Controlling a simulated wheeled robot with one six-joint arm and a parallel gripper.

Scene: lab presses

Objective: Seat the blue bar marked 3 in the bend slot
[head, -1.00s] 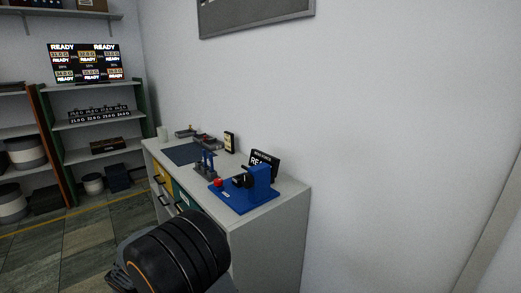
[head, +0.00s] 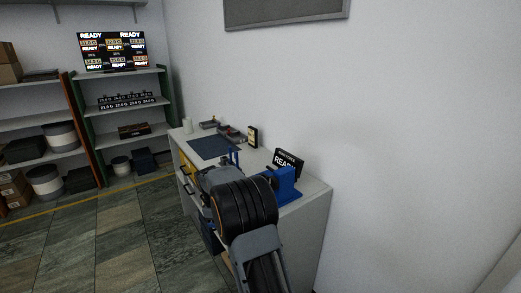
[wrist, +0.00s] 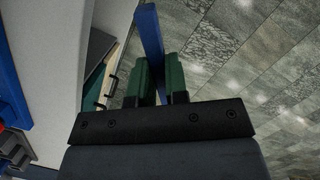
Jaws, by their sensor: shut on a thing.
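My gripper (wrist: 159,80) shows in the wrist view with two green fingers shut on a blue bar (wrist: 150,35). The bar juts out beyond the fingers, over the floor beside the bench. No number on it can be read. In the head view my own arm hides the gripper and the bar. A blue press (head: 287,186) stands on the near right end of the bench, partly behind my arm. Its blue edge (wrist: 11,95) is at the left of the wrist view. I cannot make out the bend slot.
The grey bench (head: 313,192) stands along the wall. On it are a small stand with blue posts (head: 234,156), a dark mat (head: 213,147), a black READY sign (head: 288,161) and a yellow-black device (head: 252,137). Shelves stand at the back left. The floor (head: 110,235) at left is clear.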

